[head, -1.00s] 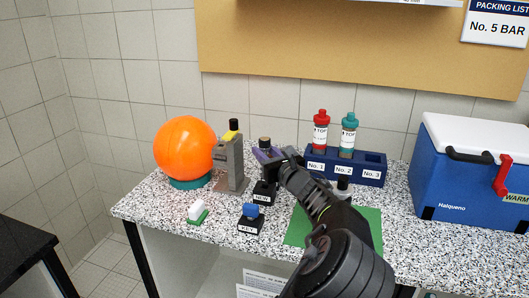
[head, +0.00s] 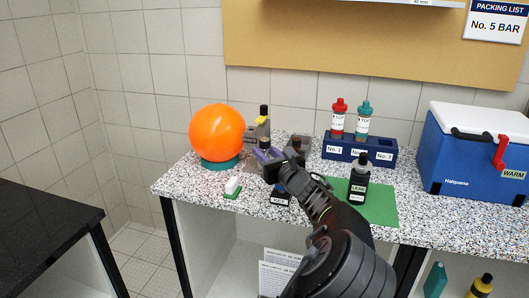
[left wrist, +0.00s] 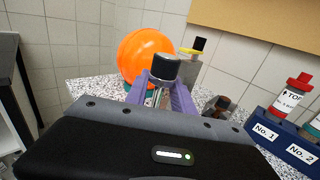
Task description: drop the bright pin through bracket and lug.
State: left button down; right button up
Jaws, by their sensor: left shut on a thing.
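My left gripper (head: 268,156) has purple fingers and is shut on a pin with a dark round knob (head: 265,143). In the left wrist view the knob (left wrist: 166,67) stands above the purple fingers (left wrist: 161,98), with a little bright shank between them. The pin's lower end is hidden. The grey bracket (head: 250,133), with a yellow part and a black knob on top, stands behind the gripper. It shows in the left wrist view (left wrist: 190,73) beyond the pin, to the right. I cannot make out the lug or the holes. My right gripper is not in view.
An orange ball (head: 216,131) on a green ring stands left of the bracket. A dark grey block (head: 298,146) is right of the gripper. A LEAK bottle (head: 358,182) stands on a green mat (head: 381,207). A blue rack (head: 375,152) and cooler (head: 470,160) stand farther right.

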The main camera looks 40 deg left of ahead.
pick_arm(q)
jog(key=s+d+f+m+t, duration=0.1)
jog(key=s+d+f, duration=0.4)
jog(key=d, duration=0.5)
jog(key=s+d+f+t+h, duration=0.1)
jog(key=s+d+f, duration=0.4)
jog(key=d+f, duration=0.4)
jog(key=s+d+f+m+t+h, duration=0.1)
jog(key=s+d+f, duration=0.5)
jog(key=d+f, duration=0.2)
jog(key=d, duration=0.2)
jog(key=shift+d+f+m, duration=0.3)
jog(key=shift+f, duration=0.05)
